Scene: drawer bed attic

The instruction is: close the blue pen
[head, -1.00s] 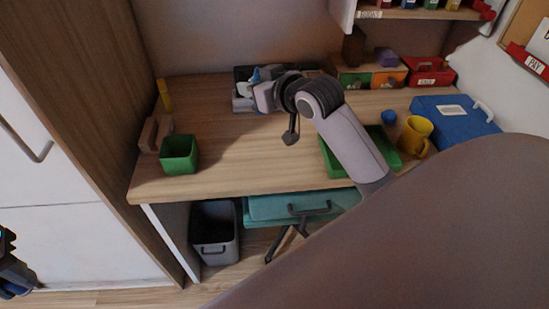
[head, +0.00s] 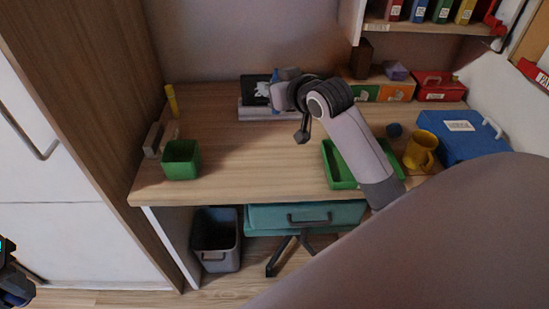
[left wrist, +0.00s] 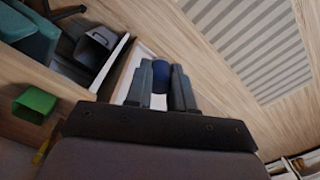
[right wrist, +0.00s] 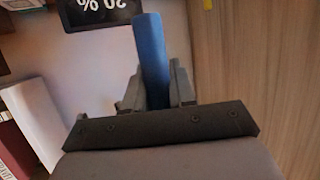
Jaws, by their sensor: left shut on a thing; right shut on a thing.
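My right gripper (head: 277,97) is above the back of the desk in the head view, largely hidden by its own wrist. In the right wrist view its fingers (right wrist: 157,82) are shut on a long blue pen part (right wrist: 152,50), which sticks out beyond them. My left gripper (head: 12,285) is partly cut off at the left edge of the head view, low beside the white cabinet. In the left wrist view its fingers (left wrist: 160,78) are shut on a short dark blue piece (left wrist: 160,72), which looks like the pen's cap. The two blue parts are apart.
The desk (head: 250,165) bears a green cup (head: 181,160), a green tray (head: 335,172), a yellow mug (head: 420,150) and a blue case (head: 465,135). A grey bin (head: 215,240) and teal chair (head: 290,215) stand below. The desk's front middle is clear.

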